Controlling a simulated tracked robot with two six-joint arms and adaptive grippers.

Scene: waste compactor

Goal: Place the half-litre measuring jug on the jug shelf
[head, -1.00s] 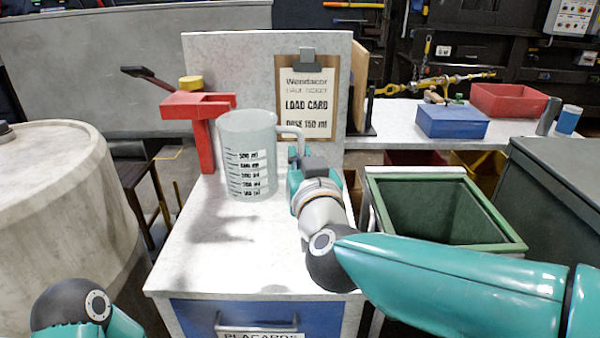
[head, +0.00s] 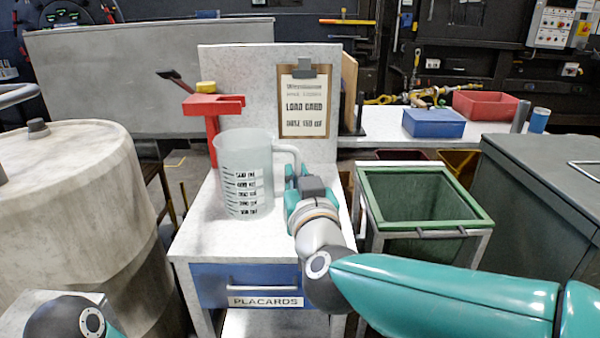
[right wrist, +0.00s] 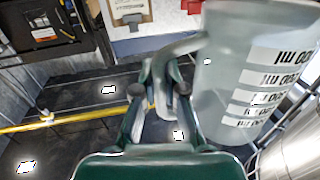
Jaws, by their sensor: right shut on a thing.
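The measuring jug (head: 241,180) is a clear grey cylinder with black level marks and a side handle. It is upright above the white worktop (head: 205,236); I cannot tell whether its base touches it. My right gripper (head: 296,176) is shut on the jug's handle at the jug's right side. In the right wrist view the fingers (right wrist: 160,88) close around the handle, with the jug (right wrist: 235,80) at the right. My left gripper is out of view; only part of that arm shows. I cannot tell which surface is the jug shelf.
A red stand (head: 213,108) with a yellow-topped item rises behind the jug. A clipboard (head: 303,102) hangs on the backboard. A green-rimmed bin (head: 425,225) stands to the right, a large pale drum (head: 75,200) to the left. A placards drawer (head: 250,285) is below.

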